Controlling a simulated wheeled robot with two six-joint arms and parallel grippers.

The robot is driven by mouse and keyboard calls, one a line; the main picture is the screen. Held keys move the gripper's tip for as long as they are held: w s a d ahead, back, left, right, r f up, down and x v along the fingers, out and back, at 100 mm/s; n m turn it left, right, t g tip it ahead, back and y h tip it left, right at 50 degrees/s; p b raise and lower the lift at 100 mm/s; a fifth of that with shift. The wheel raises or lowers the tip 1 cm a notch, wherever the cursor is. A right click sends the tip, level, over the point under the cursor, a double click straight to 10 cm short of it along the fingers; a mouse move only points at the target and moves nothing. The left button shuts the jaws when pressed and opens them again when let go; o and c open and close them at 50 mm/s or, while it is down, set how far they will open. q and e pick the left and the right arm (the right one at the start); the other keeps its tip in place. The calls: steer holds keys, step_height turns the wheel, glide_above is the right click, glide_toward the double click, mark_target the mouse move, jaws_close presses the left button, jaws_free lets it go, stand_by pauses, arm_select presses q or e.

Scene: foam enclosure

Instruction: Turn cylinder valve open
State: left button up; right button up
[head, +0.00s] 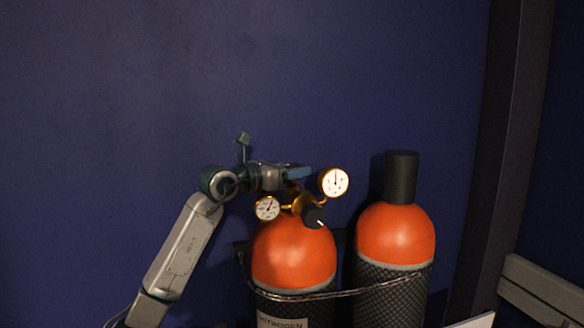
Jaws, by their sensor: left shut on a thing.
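An orange-topped gas cylinder (293,255) with a dark mesh sleeve stands at the lower middle of the head view. A brass regulator (299,202) with two round gauges, a white-faced one (335,182) at the right and a smaller one (267,208) at the left, sits on its top. My left gripper (297,173) reaches in from the left at the cylinder's top, above the regulator. It is shut on the cylinder valve, which is mostly hidden behind the fingers. My right gripper is not in view.
A second orange-topped cylinder (396,236) with a black cap (401,178) stands close on the right. A chain (340,294) runs across both cylinders. A dark blue wall is behind, and a dark post (503,150) rises at the right.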

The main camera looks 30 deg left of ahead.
arm_select(q)
steer(key=shift+y, duration=0.3)
steer(key=o, duration=1)
steer(key=shift+c, duration=0.2)
steer(key=shift+s+a+f+b, duration=0.15)
steer(key=shift+s+b, duration=0.25)
steer(key=shift+s, duration=0.05)
steer(key=b+v, duration=0.6)
steer(key=v, duration=0.3)
steer(key=shift+s+b, duration=0.35)
steer(key=shift+s, duration=0.05)
steer(key=shift+a, duration=0.15)
